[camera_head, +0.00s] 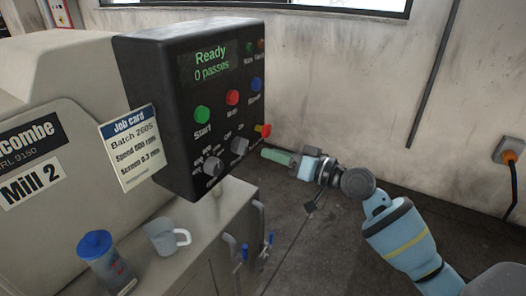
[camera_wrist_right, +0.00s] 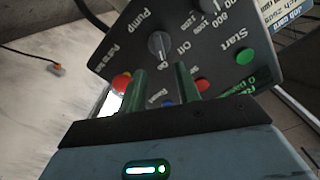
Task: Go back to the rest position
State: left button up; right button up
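My right gripper (camera_head: 270,154) is in front of the lower right side of the black control panel (camera_head: 163,110), on an arm coming in from the right. In the right wrist view its two green fingers (camera_wrist_right: 160,80) stand apart with nothing held between them. The panel's pump knob (camera_wrist_right: 158,43), green start button (camera_wrist_right: 244,56) and red knob (camera_wrist_right: 122,82) show beyond the fingers. I cannot tell the exact gap to the panel. My left gripper is in neither view.
The panel screen (camera_head: 211,65) reads "Ready 0 passes". A job card (camera_head: 129,148) hangs left of it. A blue-lidded cup (camera_head: 104,262) and a grey mug (camera_head: 166,237) stand on the cabinet below. A wall socket (camera_head: 508,150) is at right. Floor beyond my right arm is clear.

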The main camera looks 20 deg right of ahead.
jog(key=shift+s+d, duration=0.25)
jog(key=shift+s, duration=0.15)
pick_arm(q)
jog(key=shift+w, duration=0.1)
